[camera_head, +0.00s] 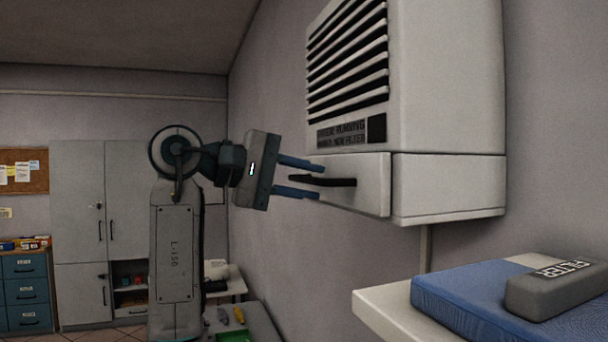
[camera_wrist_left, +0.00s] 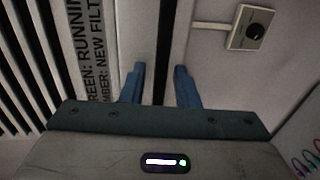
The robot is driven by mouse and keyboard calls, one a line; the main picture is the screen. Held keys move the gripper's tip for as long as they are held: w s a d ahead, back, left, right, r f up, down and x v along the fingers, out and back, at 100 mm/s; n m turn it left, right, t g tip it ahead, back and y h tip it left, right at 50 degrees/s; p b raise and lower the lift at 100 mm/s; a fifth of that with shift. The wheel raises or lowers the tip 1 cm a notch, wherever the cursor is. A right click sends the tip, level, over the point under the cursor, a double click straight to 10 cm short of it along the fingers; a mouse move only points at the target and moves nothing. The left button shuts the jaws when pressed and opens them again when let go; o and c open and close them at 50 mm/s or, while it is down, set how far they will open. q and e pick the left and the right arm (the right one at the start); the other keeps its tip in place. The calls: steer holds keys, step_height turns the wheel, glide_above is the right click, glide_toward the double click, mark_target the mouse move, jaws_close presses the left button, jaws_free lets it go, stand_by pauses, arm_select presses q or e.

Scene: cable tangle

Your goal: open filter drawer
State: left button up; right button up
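The filter drawer (camera_head: 368,187) is the lower part of a white wall unit and looks shut, its front about flush with the housing above. A dark bar handle (camera_head: 335,181) sticks out from its front. My left gripper (camera_head: 319,181) is in front of the drawer, one blue finger above the handle and one below. In the left wrist view the fingers (camera_wrist_left: 161,75) are apart, with a dark strip between them that looks like the handle. I cannot tell whether either finger touches it. My right gripper is not in view.
The unit's louvred housing (camera_head: 447,80) is above the drawer. At lower right, a white shelf (camera_head: 385,309) holds a blue pad (camera_head: 470,297) and a grey block labelled FILTER (camera_head: 555,290). A dial box (camera_wrist_left: 252,29) is on the wall. Cabinets (camera_head: 80,200) stand far back.

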arm_select(q)
jaws_close()
steer(key=shift+s+a+f+b, duration=0.1)
steer(key=shift+s+a+b, duration=0.1)
steer(key=shift+a+b, duration=0.1)
steer(key=f+b+v, duration=0.2)
steer(key=b+v, duration=0.2)
steer(key=v, duration=0.9)
steer(key=shift+s+a+f, duration=0.2)
steer(key=shift+a+f, duration=0.05)
steer(key=shift+a, duration=0.25)
